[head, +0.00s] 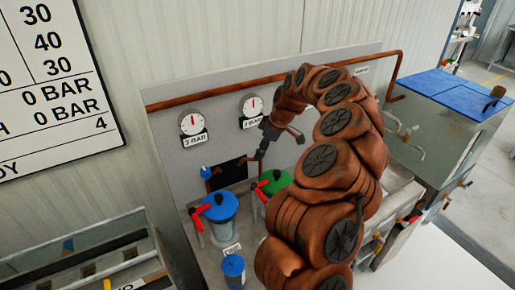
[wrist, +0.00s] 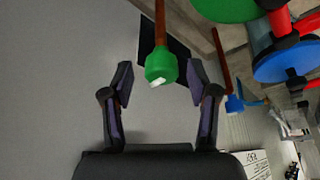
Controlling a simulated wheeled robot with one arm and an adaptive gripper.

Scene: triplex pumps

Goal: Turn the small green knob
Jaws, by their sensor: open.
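The small green knob (wrist: 161,66) sits at the end of a copper-coloured pipe in the wrist view, with a small white mark on its face. My gripper (wrist: 160,82) is open, with one finger on each side of the knob and visible gaps between. The knob lies about level with the fingertips; I cannot tell the exact depth. In the head view my gripper (head: 258,154) is in front of the grey panel, above the large green lid (head: 275,180). I cannot make out the small green knob there.
A small blue knob (head: 205,172) is left of my gripper, above a blue-lidded pot (head: 220,207) with red handles. Two gauges (head: 192,124) and a copper pipe (head: 215,93) are on the panel. A blue-topped tank (head: 450,92) stands at right.

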